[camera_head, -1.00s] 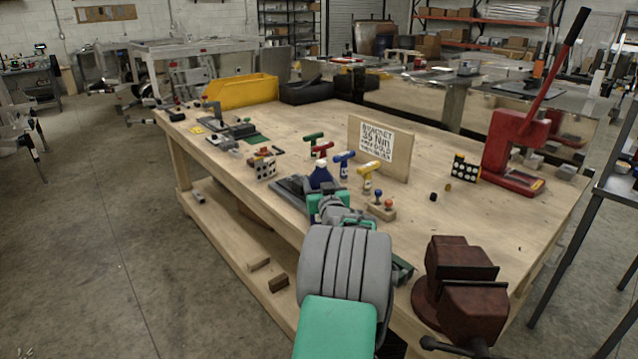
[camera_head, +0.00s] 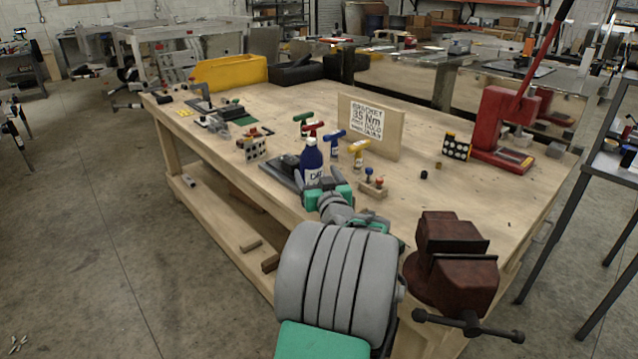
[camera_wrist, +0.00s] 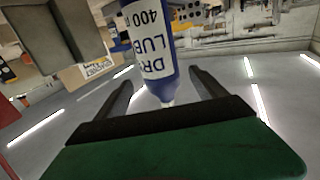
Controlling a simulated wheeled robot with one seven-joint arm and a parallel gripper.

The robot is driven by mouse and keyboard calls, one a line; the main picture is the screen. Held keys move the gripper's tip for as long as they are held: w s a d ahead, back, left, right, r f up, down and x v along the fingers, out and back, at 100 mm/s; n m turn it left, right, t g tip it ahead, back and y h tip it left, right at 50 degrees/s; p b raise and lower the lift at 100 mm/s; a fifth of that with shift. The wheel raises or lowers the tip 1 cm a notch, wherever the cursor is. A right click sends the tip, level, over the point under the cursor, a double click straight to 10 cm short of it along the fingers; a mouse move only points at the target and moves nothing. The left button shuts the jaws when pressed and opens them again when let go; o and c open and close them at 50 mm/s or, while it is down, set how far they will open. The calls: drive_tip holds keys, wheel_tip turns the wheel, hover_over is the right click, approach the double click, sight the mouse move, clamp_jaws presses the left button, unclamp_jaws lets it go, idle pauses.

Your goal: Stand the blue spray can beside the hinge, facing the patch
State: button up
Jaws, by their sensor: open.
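The blue spray can (camera_head: 312,156) stands upright near the front edge of the wooden workbench, with a white label facing the head camera. In the wrist view the can (camera_wrist: 152,48) appears upside down, with its label reading "DRY LUB", between my two dark fingers. My gripper (camera_head: 323,186) is open at the can's near side, hiding its base in the head view. A finger shows on each side of the can, with gaps. I cannot clearly pick out the hinge. A small green patch (camera_head: 246,121) lies farther left on the bench, but I cannot tell whether it is the task's patch.
A small wooden block with knobs (camera_head: 373,187) is close right. A dark red vise (camera_head: 452,262) stands at the near corner. The bench's right middle is mostly clear.

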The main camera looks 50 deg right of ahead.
drive_tip(key=w+a+f+n+g+y, duration=0.1)
drive_tip(key=w+a+f+n+y, duration=0.15)
drive_tip(key=a, duration=0.75)
drive_tip(key=w+a+f+n+g+y, duration=0.1)
drive_tip(key=w+a+f+y, duration=0.25)
drive_tip(key=a, duration=0.55)
drive_tip(key=w+a+f+n+g+y, duration=0.1)
drive_tip(key=w+a+f+n+y, duration=0.15)
drive_tip(key=a, duration=0.75)
drive_tip(key=s+a+f+n+g+y, duration=0.1)
drive_tip(key=s+a+f+g+y, duration=0.1)
drive_tip(key=s+a, duration=0.35)
drive_tip(key=s+a+f+n+g+y, duration=0.1)
drive_tip(key=s+a+f+g, duration=0.15)
drive_tip(key=a, duration=0.65)
drive_tip(key=s+a+f+g, duration=0.2)
drive_tip(key=s+a+g, duration=0.2)
drive_tip(key=s, duration=0.6)
drive_tip(key=a, duration=0.2)
drive_tip(key=shift+a+f, duration=0.15)
drive_tip(key=shift+a, duration=0.25)
